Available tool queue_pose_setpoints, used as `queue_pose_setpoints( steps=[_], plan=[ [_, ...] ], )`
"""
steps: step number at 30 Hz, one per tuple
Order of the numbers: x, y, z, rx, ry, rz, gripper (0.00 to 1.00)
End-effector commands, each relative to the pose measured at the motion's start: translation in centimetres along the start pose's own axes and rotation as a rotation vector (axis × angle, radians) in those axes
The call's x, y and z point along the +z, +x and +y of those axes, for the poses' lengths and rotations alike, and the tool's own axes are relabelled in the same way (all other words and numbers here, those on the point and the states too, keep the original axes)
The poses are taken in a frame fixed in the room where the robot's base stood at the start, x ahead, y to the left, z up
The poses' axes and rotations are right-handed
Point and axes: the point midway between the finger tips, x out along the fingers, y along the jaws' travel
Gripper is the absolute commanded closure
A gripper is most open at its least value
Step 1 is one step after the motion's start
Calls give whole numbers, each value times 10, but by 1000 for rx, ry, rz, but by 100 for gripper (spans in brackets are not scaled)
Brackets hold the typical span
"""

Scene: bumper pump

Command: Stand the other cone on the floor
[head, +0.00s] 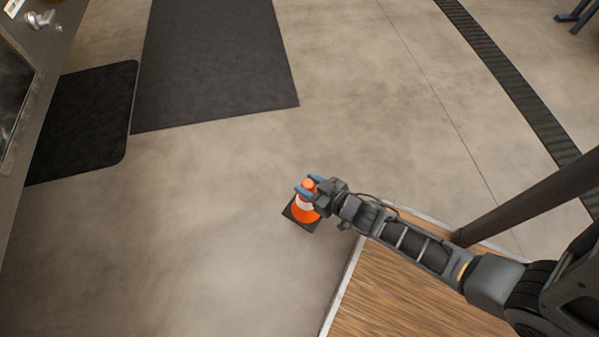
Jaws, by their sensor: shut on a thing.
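One cone (302,209) shows in the head view, orange with a white band and a dark square base. My gripper (309,188) is shut on the cone near its top, its blue fingertips on either side of the orange tip. The cone is upright. Its base is at or just above the concrete floor (220,230); I cannot tell whether it touches. No second cone shows in this view.
A wooden surface with a pale edge (335,290) lies to the right of the cone, under my arm. Dark mats (210,60) lie at the upper left beside a counter (45,60). A dark post (520,200) stands at the right. The floor left of the cone is clear.

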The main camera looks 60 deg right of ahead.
Motion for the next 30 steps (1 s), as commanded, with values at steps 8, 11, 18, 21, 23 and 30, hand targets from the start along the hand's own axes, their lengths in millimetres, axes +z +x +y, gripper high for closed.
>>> queue_pose_setpoints(
  steps=[8,11,18,21,23,30],
  plan=[
    [8,63,12,-3,1,4,100],
    [11,84,18,-2,0,3,100],
    [12,109,25,-2,0,2,100],
    [15,112,26,-1,1,2,100],
    [21,114,26,1,2,1,100],
    [48,128,26,0,2,2,100]
  ],
)
